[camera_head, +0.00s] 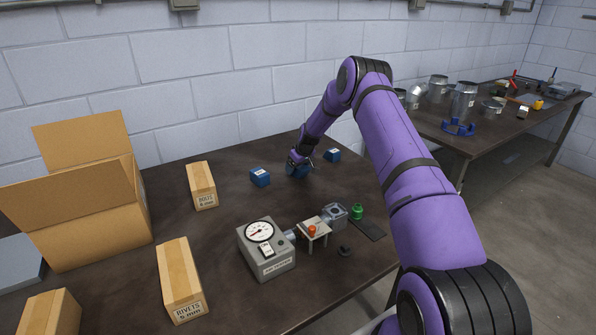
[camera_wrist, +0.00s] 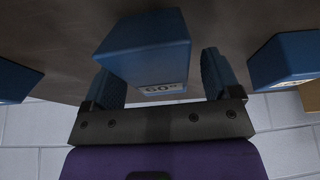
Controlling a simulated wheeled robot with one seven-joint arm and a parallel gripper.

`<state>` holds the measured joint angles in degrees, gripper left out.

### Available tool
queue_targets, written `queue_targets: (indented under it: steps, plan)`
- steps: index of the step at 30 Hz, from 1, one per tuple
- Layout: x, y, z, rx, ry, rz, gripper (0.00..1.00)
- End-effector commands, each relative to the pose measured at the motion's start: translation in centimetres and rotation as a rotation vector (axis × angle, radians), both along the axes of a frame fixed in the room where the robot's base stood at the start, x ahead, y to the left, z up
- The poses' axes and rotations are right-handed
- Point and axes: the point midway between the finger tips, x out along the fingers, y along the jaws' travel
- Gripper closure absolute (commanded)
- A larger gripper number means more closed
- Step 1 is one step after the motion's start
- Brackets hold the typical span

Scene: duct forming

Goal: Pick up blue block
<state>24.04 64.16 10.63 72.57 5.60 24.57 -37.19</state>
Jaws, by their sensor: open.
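A blue block (camera_wrist: 145,45) with a white label, which seems to read 60°, lies between the two blue fingers of my gripper (camera_wrist: 160,72) in the wrist view. The fingers stand apart on either side of it; I cannot tell whether they touch it. In the head view my gripper (camera_head: 298,168) points down near the table's back edge and mostly hides this block. A second blue block (camera_head: 260,177) sits to its left and a third blue block (camera_head: 332,155) to its right. Both also show at the wrist view's sides, at left (camera_wrist: 14,80) and right (camera_wrist: 285,58).
A wall is behind. A second table (camera_head: 455,142) with metal ducts stands at right.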

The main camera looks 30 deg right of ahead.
Motion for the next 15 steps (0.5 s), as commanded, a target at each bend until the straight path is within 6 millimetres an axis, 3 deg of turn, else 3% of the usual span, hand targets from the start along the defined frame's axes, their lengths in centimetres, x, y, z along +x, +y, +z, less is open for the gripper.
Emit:
queue_targets:
  steps: [4, 15]
  plan:
    - [0.46, 0.04, -1.25, 0.0, 0.0, -0.001, 0.17]
    - [0.55, 0.05, -1.42, -0.001, 0.0, -0.001, 0.17]
